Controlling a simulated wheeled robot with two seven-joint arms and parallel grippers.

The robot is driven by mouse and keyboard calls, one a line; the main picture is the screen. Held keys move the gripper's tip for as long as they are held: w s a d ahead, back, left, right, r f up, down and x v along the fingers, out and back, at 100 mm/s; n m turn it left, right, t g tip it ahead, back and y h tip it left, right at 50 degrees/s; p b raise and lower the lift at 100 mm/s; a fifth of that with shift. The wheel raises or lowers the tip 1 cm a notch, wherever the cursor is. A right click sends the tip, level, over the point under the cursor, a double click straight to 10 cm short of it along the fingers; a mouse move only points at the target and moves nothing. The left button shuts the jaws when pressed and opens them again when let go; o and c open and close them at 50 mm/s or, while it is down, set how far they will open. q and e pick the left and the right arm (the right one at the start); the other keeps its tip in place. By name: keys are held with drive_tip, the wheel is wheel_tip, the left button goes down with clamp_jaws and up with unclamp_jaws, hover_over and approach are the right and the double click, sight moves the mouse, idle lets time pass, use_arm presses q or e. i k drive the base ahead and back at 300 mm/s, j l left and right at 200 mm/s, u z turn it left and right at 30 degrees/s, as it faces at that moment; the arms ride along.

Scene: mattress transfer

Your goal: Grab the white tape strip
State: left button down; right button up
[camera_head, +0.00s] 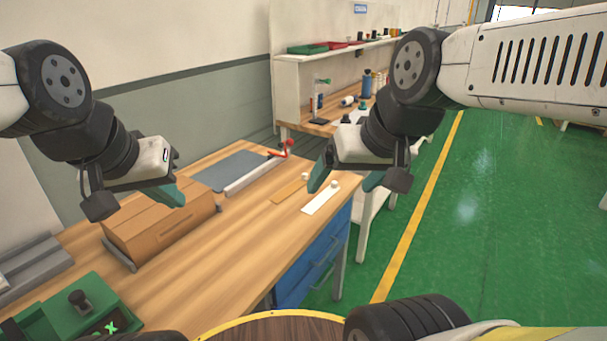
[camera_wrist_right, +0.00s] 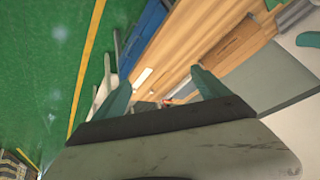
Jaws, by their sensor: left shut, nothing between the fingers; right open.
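The white tape strip (camera_head: 321,200) lies flat near the right edge of the wooden workbench, with a small pale knob-like piece at its far end. It also shows in the right wrist view (camera_wrist_right: 143,77), between the finger lines and beyond the tips. My right gripper (camera_head: 345,182) is open and empty, its teal fingers apart above the bench near the strip and not touching it as far as I can tell. My left gripper (camera_head: 174,196) is shut and empty above the cardboard box (camera_head: 160,222).
A tan strip (camera_head: 288,191) lies just left of the white one. Behind it are a grey mat (camera_head: 228,170) and a bar with a red handle (camera_head: 286,149). A green device (camera_head: 92,295) stands front left. The bench's front middle (camera_head: 215,270) is clear. Blue drawers (camera_head: 315,262) sit below.

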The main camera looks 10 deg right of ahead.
sight(312, 207)
drive_tip(key=i+l, duration=0.5)
drive_tip(key=l, duration=0.25)
drive_tip(key=i+l+u, duration=0.1)
drive_tip(key=i+l, duration=0.35)
drive_tip(key=l, duration=0.3)
